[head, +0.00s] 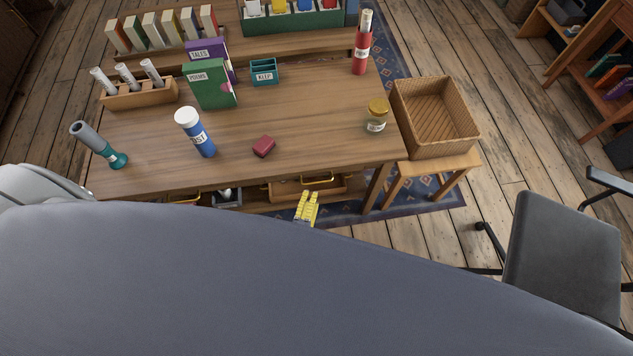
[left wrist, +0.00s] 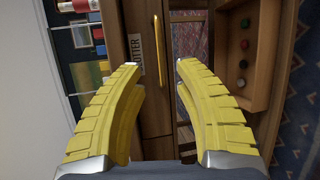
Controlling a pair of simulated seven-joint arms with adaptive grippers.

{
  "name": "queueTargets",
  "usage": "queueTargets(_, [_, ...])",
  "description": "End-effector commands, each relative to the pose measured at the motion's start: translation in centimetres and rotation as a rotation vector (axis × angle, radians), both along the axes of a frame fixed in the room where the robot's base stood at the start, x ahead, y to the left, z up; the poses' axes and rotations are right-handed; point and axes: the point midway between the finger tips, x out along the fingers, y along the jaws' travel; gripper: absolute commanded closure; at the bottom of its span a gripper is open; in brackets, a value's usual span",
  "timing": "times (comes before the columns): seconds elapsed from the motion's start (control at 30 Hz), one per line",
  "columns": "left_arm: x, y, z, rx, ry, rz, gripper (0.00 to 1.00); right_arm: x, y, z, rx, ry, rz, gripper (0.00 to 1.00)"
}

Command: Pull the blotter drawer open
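The blotter drawer (left wrist: 118,30) shows its wooden front in the left wrist view, turned on its side. A white label (left wrist: 135,58) with "…OTTER" readable is on it, partly covered by a finger. A brass bar handle (left wrist: 158,45) runs along the front, beyond and between the fingertips, with no clear contact. My left gripper (left wrist: 159,66) is open and empty, with yellow fingers on either side of the handle's line. In the head view the left gripper (head: 307,207) is below the table's front edge, just in front of a brass handle (head: 317,181). The right gripper is not in view.
The wooden table (head: 320,125) holds a blue bottle (head: 195,133), a dark red block (head: 264,146) and a jar (head: 377,116). A wicker basket (head: 435,115) stands on a stool at right. A grey chair (head: 565,255) stands at lower right. A large grey-blue surface hides the lower foreground.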

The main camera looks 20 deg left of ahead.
Motion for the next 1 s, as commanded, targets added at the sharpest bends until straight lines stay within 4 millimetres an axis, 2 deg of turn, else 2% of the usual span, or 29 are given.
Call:
queueTargets(0.03, [1.1, 0.0, -0.1, 0.001, -0.002, 0.000, 0.68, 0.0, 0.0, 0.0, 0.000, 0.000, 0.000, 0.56])
queueTargets(0.2, [3.8, 0.2, -0.7, 0.001, -0.001, 0.000, 0.68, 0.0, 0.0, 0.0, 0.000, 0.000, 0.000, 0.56])
queueTargets(0.43, [6.4, 0.3, -1.3, 0.000, 0.000, 0.000, 0.68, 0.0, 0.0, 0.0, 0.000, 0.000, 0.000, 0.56])
queueTargets(0.7, [7.7, 0.3, -1.5, 0.001, 0.000, 0.000, 0.68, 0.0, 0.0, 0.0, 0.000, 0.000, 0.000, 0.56])
queueTargets(1.0, [7.8, 0.3, -1.5, 0.001, 0.000, 0.000, 0.68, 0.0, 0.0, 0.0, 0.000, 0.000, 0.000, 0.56])
